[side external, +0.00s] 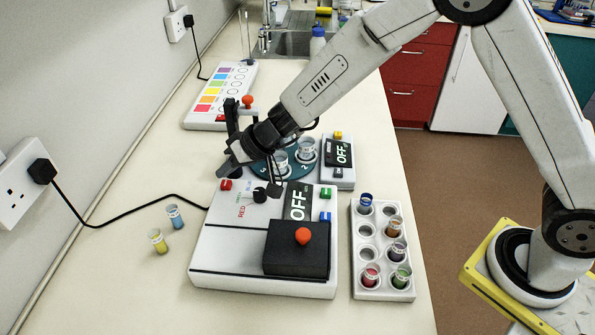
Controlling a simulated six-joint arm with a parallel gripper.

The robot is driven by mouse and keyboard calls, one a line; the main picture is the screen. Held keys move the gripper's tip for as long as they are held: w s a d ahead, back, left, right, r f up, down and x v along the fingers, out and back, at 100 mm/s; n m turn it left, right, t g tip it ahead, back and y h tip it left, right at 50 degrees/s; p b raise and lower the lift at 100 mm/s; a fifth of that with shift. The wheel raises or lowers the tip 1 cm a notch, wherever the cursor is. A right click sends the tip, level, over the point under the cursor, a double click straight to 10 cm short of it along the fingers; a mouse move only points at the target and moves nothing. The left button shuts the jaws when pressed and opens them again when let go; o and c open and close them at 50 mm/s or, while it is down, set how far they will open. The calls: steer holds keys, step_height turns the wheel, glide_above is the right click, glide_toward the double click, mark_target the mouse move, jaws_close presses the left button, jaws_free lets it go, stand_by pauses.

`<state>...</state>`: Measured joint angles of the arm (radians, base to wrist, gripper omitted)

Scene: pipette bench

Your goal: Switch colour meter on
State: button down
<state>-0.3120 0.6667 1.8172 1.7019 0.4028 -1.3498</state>
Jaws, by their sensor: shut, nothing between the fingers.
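The colour meter (225,240) is the white box in the middle of the bench. Its screen (297,201) reads OFF. A red button (225,185) is at its back left corner, and a green button (326,192) and a blue button (326,216) are on its right. A black dial (260,194) has colour words beside it. A black cover (290,258) with an orange knob sits at the front. My gripper (232,168) is shut and empty, over the meter's back left part near the red button. I cannot tell whether it touches anything.
A teal disc (262,168) holding cups stands behind the meter, beside a small device (338,172) also reading OFF. A white rack (357,283) with coloured vials is at right. Two loose vials (158,241) and a black cable (120,220) lie at left. A colour chart panel (205,115) is further back.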

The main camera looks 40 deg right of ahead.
mark_target(230, 183)
steer(key=shift+f, duration=0.2)
steer(key=shift+f, duration=0.25)
steer(key=shift+f, duration=0.5)
stand_by(1.3)
steer(key=shift+r, duration=0.95)
step_height(230, 183, up, 6)
stand_by(0.9)
steer(key=c, duration=1.3)
jaws_free()
